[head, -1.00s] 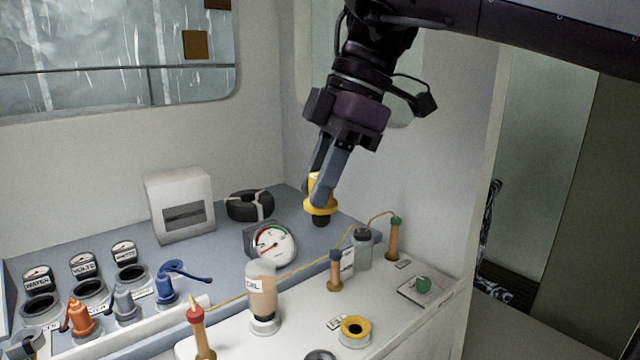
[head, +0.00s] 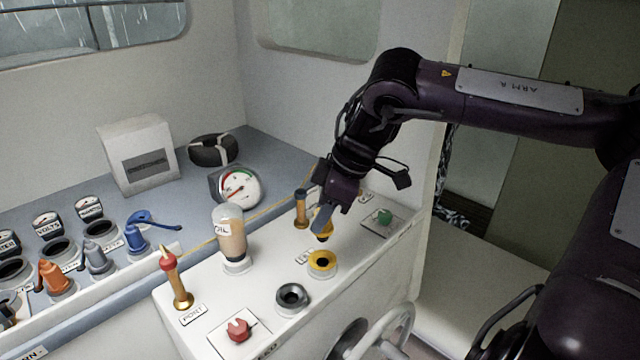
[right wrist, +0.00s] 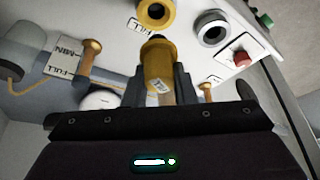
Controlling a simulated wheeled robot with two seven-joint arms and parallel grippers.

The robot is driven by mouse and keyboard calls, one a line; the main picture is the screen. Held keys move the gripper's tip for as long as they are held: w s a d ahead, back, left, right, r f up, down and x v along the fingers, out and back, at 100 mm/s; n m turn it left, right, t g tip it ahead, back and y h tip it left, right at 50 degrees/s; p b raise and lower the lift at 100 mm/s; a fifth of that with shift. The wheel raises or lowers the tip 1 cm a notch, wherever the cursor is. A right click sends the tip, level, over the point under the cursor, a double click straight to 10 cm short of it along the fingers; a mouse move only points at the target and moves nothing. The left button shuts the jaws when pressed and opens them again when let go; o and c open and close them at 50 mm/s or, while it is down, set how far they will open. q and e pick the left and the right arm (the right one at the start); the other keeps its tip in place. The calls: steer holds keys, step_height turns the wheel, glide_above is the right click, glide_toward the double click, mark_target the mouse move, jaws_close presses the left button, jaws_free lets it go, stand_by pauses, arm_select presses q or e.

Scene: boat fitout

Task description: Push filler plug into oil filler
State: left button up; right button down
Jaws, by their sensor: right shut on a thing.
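The yellow filler plug (head: 325,234) has a dark lower end. My right gripper (head: 322,222) is shut on it and holds it above the white console. The oil filler, a yellow ring with a dark hole (head: 322,263), lies just below and in front of the plug in the head view, and the two look apart. In the right wrist view the plug (right wrist: 158,62) sits between the fingers, and the yellow filler ring (right wrist: 155,13) is beyond it at the top. My left gripper is not in view.
A grey ring (head: 292,298) sits beside the yellow filler. An oil bottle (head: 231,240) stands left, a brown-handled lever (head: 301,208) behind. A red knob (head: 238,329) and a green knob (head: 384,216) are on plates. A wheel (head: 385,335) stands in front of the console.

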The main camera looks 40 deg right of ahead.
mark_target(332, 227)
steer(key=shift+f+b, duration=2.05)
steer(key=shift+f, duration=0.1)
steer(key=shift+f+b, duration=0.7)
steer(key=shift+f, duration=0.8)
steer(key=c, duration=1.1)
jaws_free()
steer(key=shift+d, duration=0.1)
steer(key=b+v, duration=0.1)
steer(key=v, duration=0.6)
steer(key=shift+s+r+b, duration=0.1)
steer(key=shift+r+b, duration=0.2)
steer(key=shift+r, duration=0.1)
